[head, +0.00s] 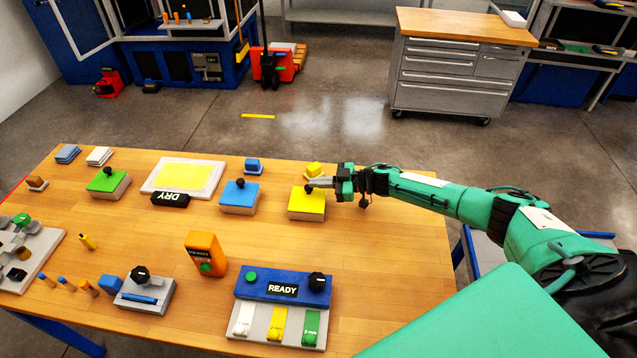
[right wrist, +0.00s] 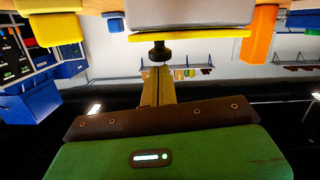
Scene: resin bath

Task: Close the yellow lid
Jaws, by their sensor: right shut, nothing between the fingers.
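The yellow lid (head: 306,205) lies on a grey box (head: 306,217) at the right of the table and looks level with it. A black knob (head: 308,189) stands on the lid. In the right wrist view, which is turned upside down, the lid (right wrist: 190,36) lies along the grey box (right wrist: 190,13), with the knob (right wrist: 160,51) towards my fingers. My right gripper (head: 318,183) reaches in from the right, shut and empty. Its fingertips (right wrist: 158,74) are at the knob; I cannot tell whether they touch. My left gripper is out of view.
A blue-lidded box (head: 240,196) and a green-lidded box (head: 107,183) stand to the left. A small yellow block (head: 314,169) sits behind the yellow lid. The READY panel (head: 284,288) and orange device (head: 205,253) are nearer. The table right of the box is clear.

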